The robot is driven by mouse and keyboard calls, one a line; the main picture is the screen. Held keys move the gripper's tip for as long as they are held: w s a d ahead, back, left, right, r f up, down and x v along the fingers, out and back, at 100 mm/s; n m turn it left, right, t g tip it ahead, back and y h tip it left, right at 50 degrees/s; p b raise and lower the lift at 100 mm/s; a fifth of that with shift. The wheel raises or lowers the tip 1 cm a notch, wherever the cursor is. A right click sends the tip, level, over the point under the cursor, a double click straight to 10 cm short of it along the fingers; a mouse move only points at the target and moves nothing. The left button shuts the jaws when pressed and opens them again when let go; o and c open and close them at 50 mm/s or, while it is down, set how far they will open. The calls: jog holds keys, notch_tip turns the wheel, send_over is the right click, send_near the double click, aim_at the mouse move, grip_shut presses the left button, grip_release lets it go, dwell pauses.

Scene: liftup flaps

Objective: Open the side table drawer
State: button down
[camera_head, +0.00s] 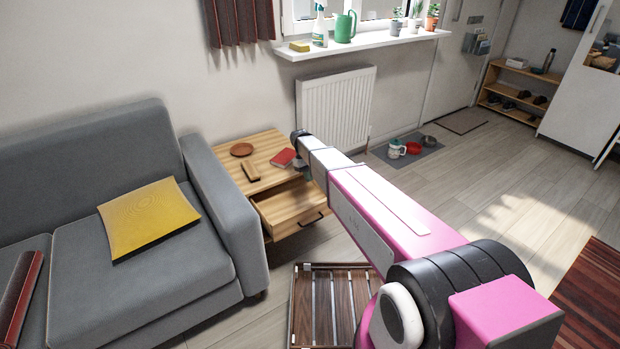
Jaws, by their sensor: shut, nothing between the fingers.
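The wooden side table (255,150) stands between the grey sofa and the radiator. Its drawer (290,208) is pulled out part way, and its open inside shows. A dark handle (312,219) is on the drawer front. On the table top are a round brown dish (241,149), a small wooden block (251,171) and a red book (283,157). My pink and grey arm reaches from the lower right toward the table's right side. My gripper is hidden behind the arm's far end, so its place relative to the handle does not show.
The grey sofa (150,275) with a yellow cushion (148,216) stands close on the table's left. A slatted wooden rack (330,300) lies on the floor in front. A radiator (335,108) is behind. Pet bowls (413,148) sit on a mat; open floor lies to the right.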

jog(key=x, duration=0.6)
jog(key=shift+s+d+f, duration=0.1)
jog(key=shift+s+f, duration=0.05)
jog(key=shift+f, duration=0.15)
jog(key=shift+s+d+f, duration=0.1)
jog(key=shift+s+d, duration=0.6)
jog(key=shift+s, duration=0.35)
jog(key=shift+s+d, duration=0.45)
jog(key=shift+s, duration=0.2)
